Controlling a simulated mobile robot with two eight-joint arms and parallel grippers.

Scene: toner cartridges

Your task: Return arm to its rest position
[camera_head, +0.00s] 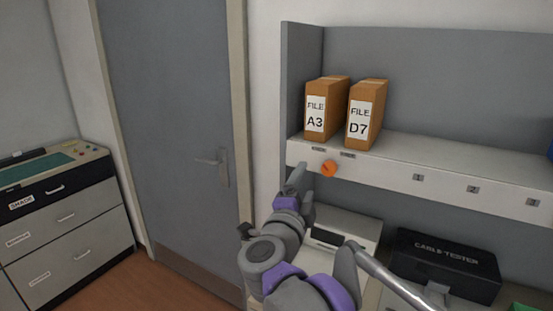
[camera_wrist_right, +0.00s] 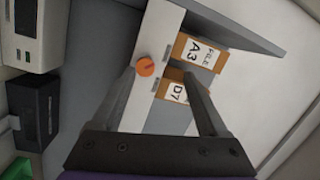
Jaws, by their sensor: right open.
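My right arm reaches up from the bottom of the head view, grey with purple bands. Its gripper (camera_head: 297,178) is near the left end of the shelf's front edge, to the left of an orange round knob (camera_head: 329,168). In the right wrist view the two fingers of the gripper (camera_wrist_right: 162,76) are spread apart with nothing held between them. The orange knob (camera_wrist_right: 145,67) shows close to the left finger. My left gripper does not show.
File boxes A3 (camera_head: 325,110) and D7 (camera_head: 366,115) stand upright on the shelf (camera_head: 440,170). Below are a pale device (camera_head: 345,228) and a black CABLE TESTER case (camera_head: 445,264). A grey door (camera_head: 175,120) and a drawer cabinet (camera_head: 70,220) are at left.

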